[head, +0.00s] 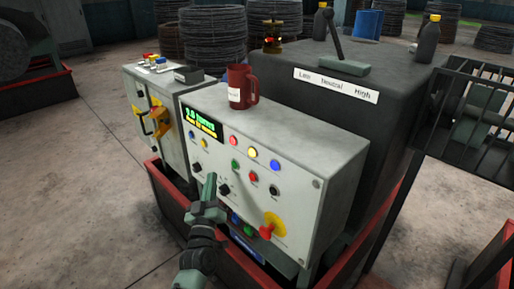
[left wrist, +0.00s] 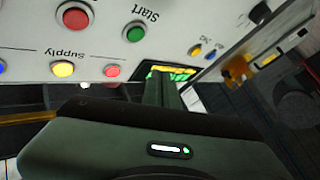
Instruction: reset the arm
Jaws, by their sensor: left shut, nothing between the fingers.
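My left gripper (head: 210,186) is shut and empty, its arm coming up from the bottom of the head view. It is in front of the grey control panel (head: 309,222), among the lower black knobs in the picture. I cannot tell whether it touches the panel. In the left wrist view the shut fingers (left wrist: 160,90) cover part of the green-lit display (left wrist: 183,72). The red button (left wrist: 75,16) and the green Start button (left wrist: 135,32) show beside them. My right gripper is not in view.
A red mug (head: 239,88) stands on top of the panel box. A lever (head: 334,35) stands behind the Low, Neutral, High label (head: 335,85). Open concrete floor (head: 75,150) lies at the left.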

